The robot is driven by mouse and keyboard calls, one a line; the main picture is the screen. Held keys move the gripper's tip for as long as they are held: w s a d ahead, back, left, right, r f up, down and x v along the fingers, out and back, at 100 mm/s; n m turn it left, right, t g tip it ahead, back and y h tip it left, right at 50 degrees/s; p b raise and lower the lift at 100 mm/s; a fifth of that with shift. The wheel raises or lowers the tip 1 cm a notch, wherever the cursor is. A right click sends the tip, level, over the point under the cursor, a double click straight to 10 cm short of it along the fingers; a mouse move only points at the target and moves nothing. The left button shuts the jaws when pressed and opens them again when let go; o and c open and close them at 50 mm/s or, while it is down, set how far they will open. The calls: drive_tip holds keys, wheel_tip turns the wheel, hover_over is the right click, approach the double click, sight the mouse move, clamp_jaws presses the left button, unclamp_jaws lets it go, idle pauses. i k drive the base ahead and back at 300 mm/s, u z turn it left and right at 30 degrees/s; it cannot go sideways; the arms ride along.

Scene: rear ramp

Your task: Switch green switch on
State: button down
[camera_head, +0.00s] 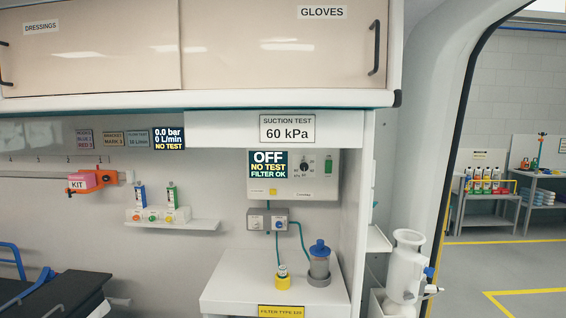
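The suction unit (330,188) is a pale box on the wall in the middle of the view. Its display (268,164) reads OFF, NO TEST, FILTER OK. To the right of the display are a dark round knob (305,167) and a small upright control (328,164) that looks greenish at its top. It is too small to tell for certain that this is the green switch, or its position. My gripper is not in view.
A grey box with two knobs (268,220) hangs below the unit, with green tubes running down. A blue-lidded jar (319,262) stands on the white counter (225,292). Overhead cabinets (280,55) span the top. An open doorway is at right.

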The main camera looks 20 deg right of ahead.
sight(328, 165)
drive_tip(key=u, duration=0.05)
drive_tip(key=i, duration=1.2)
drive_tip(key=z, duration=0.65)
